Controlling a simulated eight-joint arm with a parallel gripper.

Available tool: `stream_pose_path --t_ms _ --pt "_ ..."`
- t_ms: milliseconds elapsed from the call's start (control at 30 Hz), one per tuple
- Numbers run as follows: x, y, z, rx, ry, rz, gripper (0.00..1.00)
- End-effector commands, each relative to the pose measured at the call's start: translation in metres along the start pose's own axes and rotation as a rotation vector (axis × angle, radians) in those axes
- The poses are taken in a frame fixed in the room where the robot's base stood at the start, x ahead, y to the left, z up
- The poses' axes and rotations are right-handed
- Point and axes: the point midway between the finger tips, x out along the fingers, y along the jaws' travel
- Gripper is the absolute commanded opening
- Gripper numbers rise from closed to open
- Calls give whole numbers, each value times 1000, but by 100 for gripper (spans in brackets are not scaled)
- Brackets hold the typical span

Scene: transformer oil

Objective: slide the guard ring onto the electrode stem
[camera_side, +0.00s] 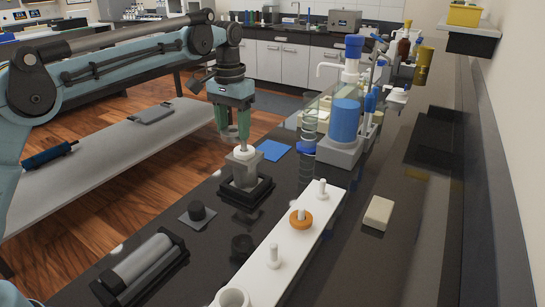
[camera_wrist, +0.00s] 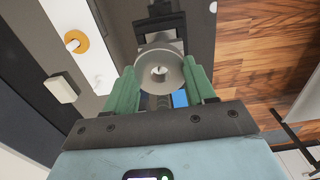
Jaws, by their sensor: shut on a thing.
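My gripper (camera_side: 240,142) points down and is shut on a pale grey ring, which I take to be the guard ring (camera_wrist: 150,58). The ring is a round disc with a central hole, held between the green fingers (camera_wrist: 200,80). In the side view the ring (camera_side: 243,154) is just over a grey block (camera_side: 240,176) in a black square holder. In the wrist view a small pale tip, perhaps the electrode stem (camera_wrist: 159,70), shows inside the hole. I cannot tell how far the ring is down on it.
A white board (camera_side: 290,250) with upright pegs is to the right, an orange ring (camera_side: 301,221) around one. A black cradle with a grey cylinder (camera_side: 143,262) is front left. A blue vessel (camera_side: 345,120) stands behind. A cream block (camera_side: 379,212) lies right of the board.

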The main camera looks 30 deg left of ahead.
Motion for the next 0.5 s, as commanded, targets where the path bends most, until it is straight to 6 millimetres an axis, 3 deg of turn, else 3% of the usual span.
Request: stream_pose_path --t_ms 500 --pt "0 0 -32 0 0 0 19"
